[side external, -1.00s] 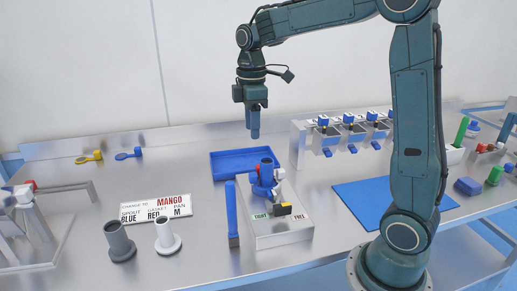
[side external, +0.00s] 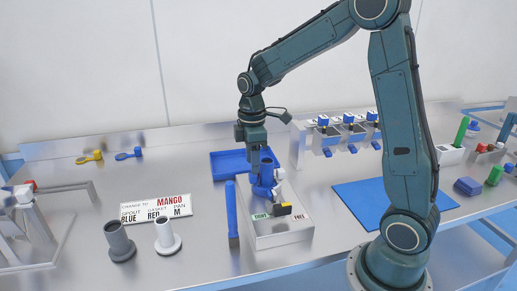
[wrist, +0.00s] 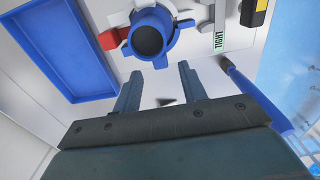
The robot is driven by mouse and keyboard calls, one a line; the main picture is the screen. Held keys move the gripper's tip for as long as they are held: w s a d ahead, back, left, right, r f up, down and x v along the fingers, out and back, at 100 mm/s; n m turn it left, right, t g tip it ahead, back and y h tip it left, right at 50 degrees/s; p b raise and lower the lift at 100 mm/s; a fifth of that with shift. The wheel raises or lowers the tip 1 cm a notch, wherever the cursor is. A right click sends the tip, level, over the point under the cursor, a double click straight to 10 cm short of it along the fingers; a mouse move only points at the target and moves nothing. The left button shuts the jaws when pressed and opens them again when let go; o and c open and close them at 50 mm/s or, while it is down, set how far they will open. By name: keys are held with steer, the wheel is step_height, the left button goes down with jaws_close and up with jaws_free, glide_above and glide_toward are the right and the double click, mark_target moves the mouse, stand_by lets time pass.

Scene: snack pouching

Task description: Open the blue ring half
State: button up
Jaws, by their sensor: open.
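A blue spout fitting with a blue ring around it (side external: 265,180) stands upright on a steel block. In the wrist view the round blue fitting (wrist: 151,33) has a dark bore, a red part on its left and pale and blue lugs around it. I cannot tell the ring's two halves apart clearly. My gripper (side external: 254,158) points down just behind the fitting's top. In the wrist view its two fingers (wrist: 158,82) are spread, with nothing between them, just below the fitting. Whether a finger touches it is unclear.
The steel block (side external: 275,236) has TIGHT and FREE labels and a black-and-yellow handle (side external: 281,209). A blue tray (side external: 226,165) lies behind it. A blue-handled tool (side external: 232,212) lies on its left. Grey and white spouts (side external: 166,238) stand by a sign. A blue mat (side external: 360,202) lies right.

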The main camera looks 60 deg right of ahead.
steer(key=shift+f, duration=1.9)
jaws_close()
